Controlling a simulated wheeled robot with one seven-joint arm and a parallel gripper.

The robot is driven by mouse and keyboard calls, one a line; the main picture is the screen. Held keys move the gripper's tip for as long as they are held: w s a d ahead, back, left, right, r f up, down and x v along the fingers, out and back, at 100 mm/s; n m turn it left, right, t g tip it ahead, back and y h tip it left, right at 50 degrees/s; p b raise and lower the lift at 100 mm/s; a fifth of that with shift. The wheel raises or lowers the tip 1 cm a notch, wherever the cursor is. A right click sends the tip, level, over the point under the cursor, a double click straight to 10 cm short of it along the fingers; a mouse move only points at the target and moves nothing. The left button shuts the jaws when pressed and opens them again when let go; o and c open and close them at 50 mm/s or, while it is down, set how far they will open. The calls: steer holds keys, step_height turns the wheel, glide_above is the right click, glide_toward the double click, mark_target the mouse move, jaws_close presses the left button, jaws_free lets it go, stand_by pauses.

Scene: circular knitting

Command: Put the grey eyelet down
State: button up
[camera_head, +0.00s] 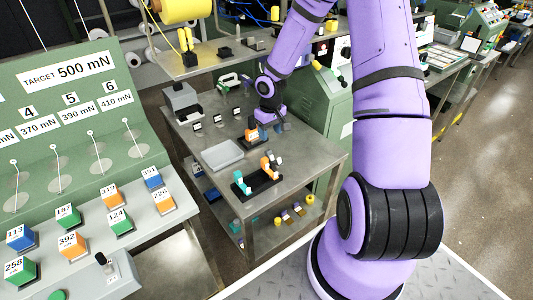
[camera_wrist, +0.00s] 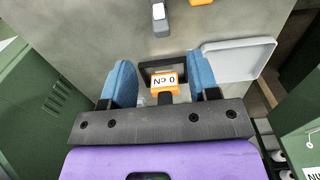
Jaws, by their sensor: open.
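My gripper (camera_wrist: 162,82) is open, with one blue finger on each side of an orange block (camera_wrist: 164,84) marked "0 cN". The block sits at a black frame (camera_wrist: 151,66); I cannot tell whether the fingers touch either. In the head view my gripper (camera_head: 268,124) is low over the middle table, beside an orange piece on a dark base (camera_head: 252,133). A small grey piece with a white top (camera_wrist: 158,18) stands ahead of the fingers; I cannot tell whether it is the grey eyelet. No eyelet can be made out clearly between the fingers.
A grey tray (camera_wrist: 245,48) lies to the right of the fingers and also shows in the head view (camera_head: 238,161). A black rack (camera_head: 259,188) with teal and orange pieces stands near the table's front. A green cabinet (camera_head: 318,103) stands behind. Bare tabletop (camera_head: 300,149) lies right of the rack.

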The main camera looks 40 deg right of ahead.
mark_target(269, 152)
steer(key=shift+w+f, duration=0.15)
steer(key=shift+f, duration=0.05)
step_height(269, 152, down, 10)
steer(key=shift+f, duration=0.25)
stand_by(0.3)
jaws_close()
step_height(269, 152, up, 10)
steer(key=shift+r, duration=0.1)
stand_by(0.5)
